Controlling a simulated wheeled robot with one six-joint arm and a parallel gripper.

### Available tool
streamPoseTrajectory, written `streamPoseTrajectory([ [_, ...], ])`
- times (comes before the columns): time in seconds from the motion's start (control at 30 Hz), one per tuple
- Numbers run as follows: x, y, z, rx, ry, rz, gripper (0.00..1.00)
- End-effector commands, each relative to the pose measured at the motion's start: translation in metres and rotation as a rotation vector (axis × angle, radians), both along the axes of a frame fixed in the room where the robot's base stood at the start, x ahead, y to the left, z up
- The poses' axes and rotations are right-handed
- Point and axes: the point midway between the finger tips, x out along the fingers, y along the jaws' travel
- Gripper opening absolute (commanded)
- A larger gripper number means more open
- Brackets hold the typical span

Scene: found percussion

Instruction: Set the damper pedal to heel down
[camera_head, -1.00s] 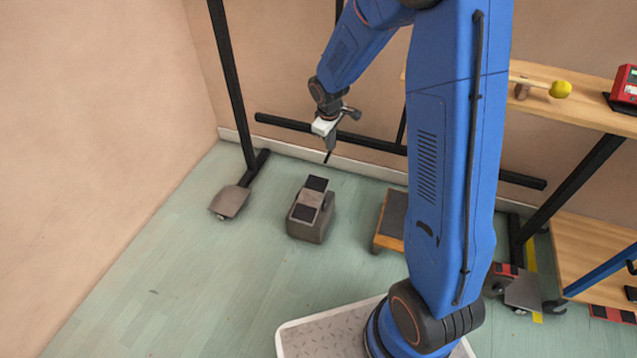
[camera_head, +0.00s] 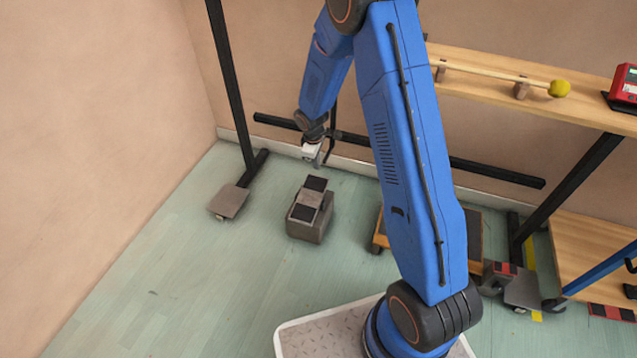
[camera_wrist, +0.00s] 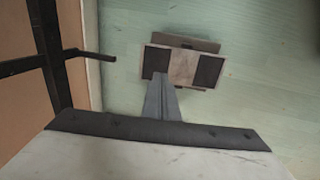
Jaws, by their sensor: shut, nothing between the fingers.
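The damper pedal (camera_head: 309,208) is a grey-brown box on the floor with a tilting top plate that carries two black pads. In the head view, the pad end toward the back wall sits higher than the near end. In the wrist view the pedal plate (camera_wrist: 184,66) shows from above, with a black pad at each side. My gripper (camera_head: 318,164) is shut and empty, above and just behind the pedal in the head view. In the wrist view its fingertips (camera_wrist: 161,76) overlap the left pad; I cannot tell whether they touch it.
A black stand with a grey foot plate (camera_head: 229,202) stands left of the pedal. A low wheeled platform (camera_head: 474,238) is to the right, partly behind my arm. A wooden shelf (camera_head: 480,78) holds a yellow-tipped mallet (camera_head: 558,88). Floor left and in front is clear.

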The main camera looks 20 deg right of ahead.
Motion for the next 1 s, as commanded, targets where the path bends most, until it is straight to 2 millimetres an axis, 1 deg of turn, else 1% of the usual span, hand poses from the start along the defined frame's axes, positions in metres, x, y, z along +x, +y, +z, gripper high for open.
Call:
streamPoseTrajectory([
  [0.17, 0.0, 0.0, -0.001, 0.0, 0.0, -0.001, 0.0],
  [0.27, 0.0, -0.001, -0.006, 0.0, 0.001, -0.001, 0.0],
  [0.37, 0.002, -0.002, -0.016, 0.0, 0.001, 0.0, 0.0],
  [1.0, 0.015, -0.012, -0.113, 0.0, 0.002, 0.0, 0.0],
])
